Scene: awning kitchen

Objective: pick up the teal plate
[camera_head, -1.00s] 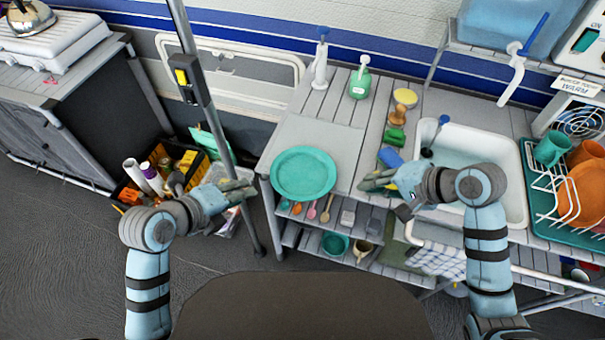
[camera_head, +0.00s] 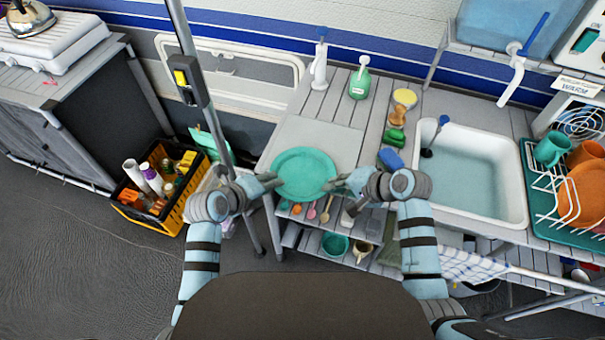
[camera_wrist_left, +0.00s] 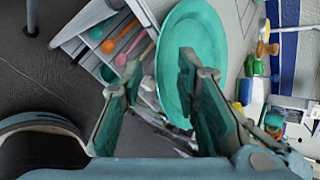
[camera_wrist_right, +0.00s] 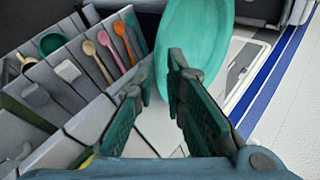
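The teal plate (camera_head: 303,174) lies flat near the front left corner of the grey counter. My left gripper (camera_head: 276,182) is at its left edge, and my right gripper (camera_head: 334,184) is at its right edge. In the left wrist view the plate (camera_wrist_left: 190,50) lies ahead, with the open fingers (camera_wrist_left: 158,80) spread and one overlapping its rim. In the right wrist view the plate (camera_wrist_right: 192,45) also lies ahead of the open fingers (camera_wrist_right: 157,75). Whether either gripper touches the rim I cannot tell.
A white sink (camera_head: 476,172) and a dish rack (camera_head: 560,205) stand to the right. Utensils hang below the counter's front edge. A metal pole (camera_head: 205,95) rises at the left.

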